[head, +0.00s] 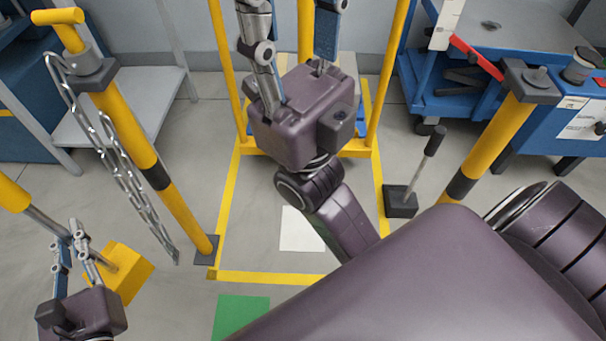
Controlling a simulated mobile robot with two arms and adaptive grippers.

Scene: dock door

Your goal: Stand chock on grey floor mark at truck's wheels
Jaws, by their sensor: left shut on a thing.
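The chock (128,274) is a yellow block on a grey rod with a yellow grip (10,194), at the lower left. My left gripper (76,238) is shut on its rod and holds it tilted. A yellow-framed truck (390,60) stands at the back centre; its wheels are hidden or cannot be made out. My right gripper (292,35) is in front of it, fingers apart, with nothing seen between them; its tips are near the top edge. A white floor mark (300,232) and a green one (240,314) show; I cannot make out a grey one.
Yellow tape (226,210) outlines a floor bay. A yellow post (130,130) with a hanging chain (110,160) stands left of it; another post (490,150) stands right. A black block with a rod handle (400,203) stands by the right tape. A blue cart (425,85) is behind.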

